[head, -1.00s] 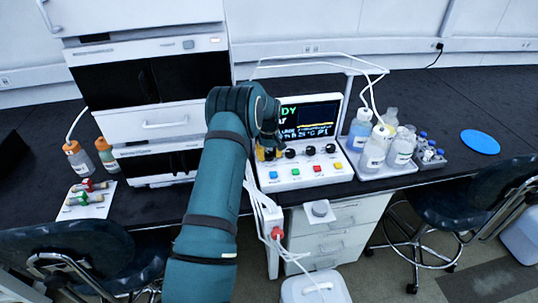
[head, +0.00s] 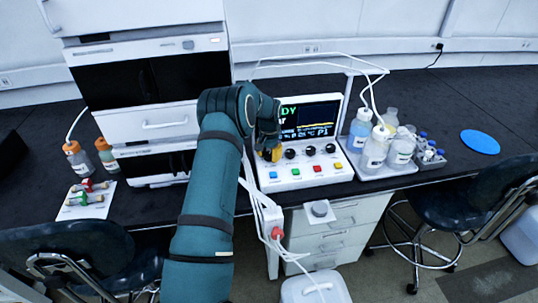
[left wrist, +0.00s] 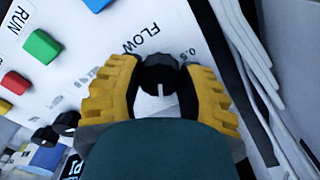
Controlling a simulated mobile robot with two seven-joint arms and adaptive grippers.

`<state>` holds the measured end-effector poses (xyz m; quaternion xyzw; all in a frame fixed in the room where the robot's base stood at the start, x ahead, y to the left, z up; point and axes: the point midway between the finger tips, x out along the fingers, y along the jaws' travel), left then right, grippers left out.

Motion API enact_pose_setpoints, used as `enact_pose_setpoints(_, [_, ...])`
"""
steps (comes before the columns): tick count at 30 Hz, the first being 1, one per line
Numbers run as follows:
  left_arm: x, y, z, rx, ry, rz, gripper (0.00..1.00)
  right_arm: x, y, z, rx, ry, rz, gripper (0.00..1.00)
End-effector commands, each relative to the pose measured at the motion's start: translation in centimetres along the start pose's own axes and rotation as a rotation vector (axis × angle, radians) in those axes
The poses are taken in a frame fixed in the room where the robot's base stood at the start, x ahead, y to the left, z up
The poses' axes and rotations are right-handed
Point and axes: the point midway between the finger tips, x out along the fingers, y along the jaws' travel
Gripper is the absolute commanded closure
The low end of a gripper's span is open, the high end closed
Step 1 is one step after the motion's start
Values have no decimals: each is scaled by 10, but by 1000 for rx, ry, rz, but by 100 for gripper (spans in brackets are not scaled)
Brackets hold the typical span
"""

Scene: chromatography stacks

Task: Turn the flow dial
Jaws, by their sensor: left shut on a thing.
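The flow dial (left wrist: 162,74) is a black ribbed knob with a white pointer line, next to the printed word FLOW in the left wrist view. The yellow fingers of my left gripper (left wrist: 165,84) are on both sides of it and shut on it. In the head view my left gripper (head: 271,154) is at the left end of the knob row on the white control panel (head: 311,177), and the dial is mostly hidden there. My right gripper is in neither view.
Several black knobs (head: 310,151) and coloured buttons (head: 317,168) are close to the right of my gripper. A screen (head: 316,118) stands behind. Bottles (head: 374,150) in a tray are farther right, and a tall instrument stack (head: 150,75) is on the left.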

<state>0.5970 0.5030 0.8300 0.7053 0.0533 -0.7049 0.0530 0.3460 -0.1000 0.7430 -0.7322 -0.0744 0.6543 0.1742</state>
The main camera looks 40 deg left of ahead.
Motion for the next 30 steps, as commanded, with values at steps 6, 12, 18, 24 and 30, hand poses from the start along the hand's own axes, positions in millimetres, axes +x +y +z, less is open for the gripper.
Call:
enact_pose_setpoints(6, [0, 0, 0, 108, -1, 1, 97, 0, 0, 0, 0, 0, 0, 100])
enact_pose_setpoints(12, [0, 0, 0, 156, -1, 1, 97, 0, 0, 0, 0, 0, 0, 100])
enact_pose_setpoints(18, [0, 0, 0, 172, -2, 1, 97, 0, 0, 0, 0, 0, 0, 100])
enact_pose_setpoints(24, [0, 0, 0, 172, -2, 1, 97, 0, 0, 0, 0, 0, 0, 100])
enact_pose_setpoints(30, [0, 0, 0, 171, -2, 1, 28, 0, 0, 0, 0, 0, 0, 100])
